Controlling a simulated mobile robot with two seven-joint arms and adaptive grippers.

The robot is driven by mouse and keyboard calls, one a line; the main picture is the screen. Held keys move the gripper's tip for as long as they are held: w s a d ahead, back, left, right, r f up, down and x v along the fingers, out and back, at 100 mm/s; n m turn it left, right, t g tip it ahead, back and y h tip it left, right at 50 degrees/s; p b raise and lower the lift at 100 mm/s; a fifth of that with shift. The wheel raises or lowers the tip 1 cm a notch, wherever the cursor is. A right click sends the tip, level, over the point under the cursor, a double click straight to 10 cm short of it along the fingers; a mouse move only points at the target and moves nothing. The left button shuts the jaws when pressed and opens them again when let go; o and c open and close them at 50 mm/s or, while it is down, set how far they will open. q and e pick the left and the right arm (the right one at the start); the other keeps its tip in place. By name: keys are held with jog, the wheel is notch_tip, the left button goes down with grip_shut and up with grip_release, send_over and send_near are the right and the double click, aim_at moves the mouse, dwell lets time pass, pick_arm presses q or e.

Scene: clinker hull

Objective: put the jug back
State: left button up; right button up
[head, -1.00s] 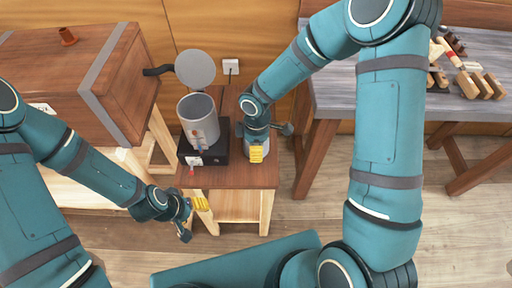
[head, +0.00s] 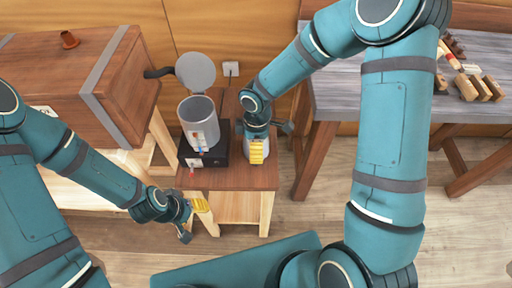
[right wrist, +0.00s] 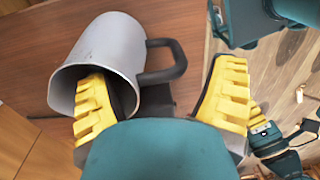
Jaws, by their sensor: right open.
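The grey jug (right wrist: 115,50) with its black handle (right wrist: 168,62) is in the upper left of the right wrist view, its open mouth facing the lower left. My right gripper (right wrist: 160,100) is open. One yellow-padded finger overlaps the jug's mouth and the handle lies ahead, between the two fingers; I cannot tell whether they touch. In the head view my right gripper (head: 257,150) is low over the small table and hides most or all of the jug. My left gripper (head: 191,215) hangs open and empty at the table's front left.
A grey cylindrical pot (head: 199,120) with a raised round lid (head: 195,71) sits on a black base (head: 205,158) on the small wooden table (head: 230,177), just left of my right gripper. A large wooden box (head: 55,75) stands left. A grey-topped bench (head: 400,95) with wooden tools stands right.

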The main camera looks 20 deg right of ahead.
pick_arm(q)
jog(key=shift+w+a+r+p, duration=0.1)
jog(key=shift+w+r+p, duration=0.1)
jog(key=shift+r+p, duration=0.35)
jog(key=shift+w+r+p, duration=0.15)
jog(key=shift+r+p, duration=0.3)
jog(key=shift+r, duration=0.15)
pick_arm(e)
notch_tip(320, 180, up, 10)
jog(key=shift+w, duration=0.3)
jog(key=shift+d, duration=0.1)
